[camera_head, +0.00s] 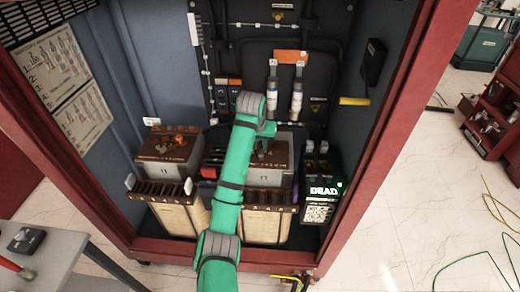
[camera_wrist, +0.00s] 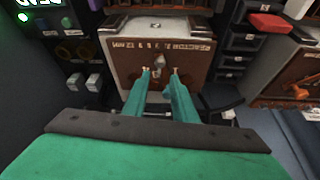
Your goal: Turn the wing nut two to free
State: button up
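My gripper (camera_wrist: 160,73) points at the brown top panel of the right transformer (camera_wrist: 191,80) in the wrist view. Its two green fingers stand apart with a gap between them. A small metallic fitting (camera_wrist: 159,62), possibly the wing nut, shows just beyond and between the fingertips; whether they touch it I cannot tell. In the head view, my green arm reaches over this transformer (camera_head: 283,157) and hides part of its top. The left transformer (camera_head: 170,155) has an orange knob (camera_head: 180,138) on its brown top; the knob also shows in the wrist view (camera_wrist: 300,92).
A black box marked DEAD (camera_head: 318,190) stands to the right of the transformers. The red cabinet frame (camera_head: 390,105) bounds the space. Two grey cylinders (camera_head: 297,92) and dark cables are on the back wall. A grey table (camera_head: 60,262) is at lower left.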

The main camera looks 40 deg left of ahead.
jog(key=shift+v, duration=1.95)
